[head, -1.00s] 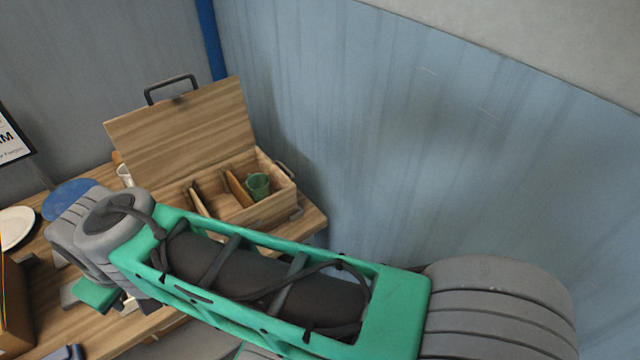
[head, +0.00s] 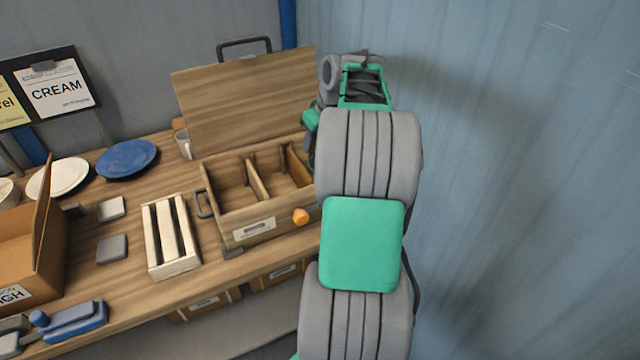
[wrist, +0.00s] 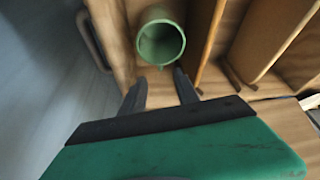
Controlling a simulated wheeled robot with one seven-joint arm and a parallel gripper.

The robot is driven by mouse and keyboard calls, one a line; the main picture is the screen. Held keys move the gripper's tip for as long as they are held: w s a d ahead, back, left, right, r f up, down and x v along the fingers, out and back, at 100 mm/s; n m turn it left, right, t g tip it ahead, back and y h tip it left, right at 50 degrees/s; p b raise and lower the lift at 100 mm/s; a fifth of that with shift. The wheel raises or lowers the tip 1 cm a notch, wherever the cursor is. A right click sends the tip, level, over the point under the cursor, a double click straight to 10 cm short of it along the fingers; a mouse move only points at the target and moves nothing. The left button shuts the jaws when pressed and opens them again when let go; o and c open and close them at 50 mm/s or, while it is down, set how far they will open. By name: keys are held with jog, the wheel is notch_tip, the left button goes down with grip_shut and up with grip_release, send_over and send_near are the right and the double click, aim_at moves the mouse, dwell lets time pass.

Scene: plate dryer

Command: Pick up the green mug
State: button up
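In the wrist view the green mug (wrist: 162,42) stands in the end compartment of the open wooden box, its round mouth facing the camera. My gripper (wrist: 159,86) is open, with its two dark fingers apart and pointing toward the mug. The mug lies just beyond the fingertips, and nothing is between them. In the head view the wooden box (head: 238,228) sits on the table with its lid raised. My arm covers the box's right end there, so the mug and the fingers are mostly hidden.
Wooden dividers (wrist: 211,42) stand close beside the mug, with a box wall on its other side. An orange round thing (head: 300,217) is at the box front. A slatted crate (head: 170,235), a blue plate (head: 126,158) and a cardboard box (head: 48,235) are farther left.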

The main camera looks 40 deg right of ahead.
aim_at(310, 156)
jog(key=p+x, duration=0.1)
jog(key=x, duration=0.6)
jog(key=shift+w+f, duration=0.1)
jog(key=shift+f, duration=0.05)
jog(key=shift+c, duration=0.6)
grip_shut()
dwell(0.5)
